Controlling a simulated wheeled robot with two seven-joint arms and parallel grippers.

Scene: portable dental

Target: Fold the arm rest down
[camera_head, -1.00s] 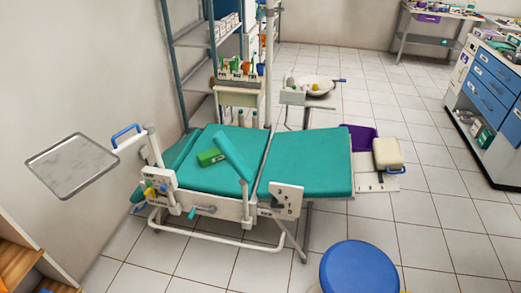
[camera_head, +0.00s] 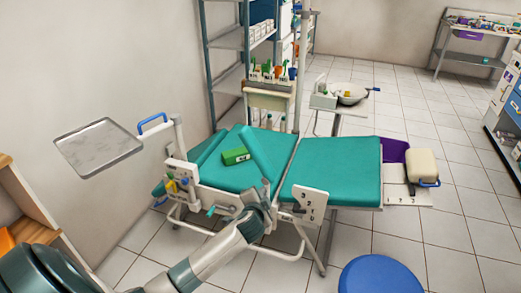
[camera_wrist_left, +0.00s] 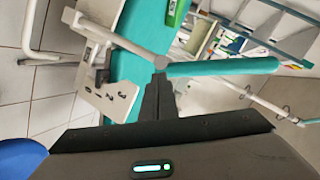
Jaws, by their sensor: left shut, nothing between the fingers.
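The arm rest (camera_head: 262,150) is a long teal pad that stands raised at a slant over the near side of the teal chair (camera_head: 335,180). In the left wrist view the arm rest (camera_wrist_left: 225,67) runs to the right from a grey joint on a pale bar. My left gripper (camera_head: 265,187) is shut and empty at the lower end of the arm rest. In the left wrist view its fingertips (camera_wrist_left: 160,80) are just below that grey joint; I cannot tell whether they touch it. My right gripper is not in view.
A green box (camera_head: 235,156) lies on the chair seat. A metal tray (camera_head: 97,148) sticks out at the left, near a blue handle (camera_head: 152,123). A blue stool (camera_head: 380,276) stands in front. A shelf rack (camera_head: 206,70) is behind. Floor at the right is clear.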

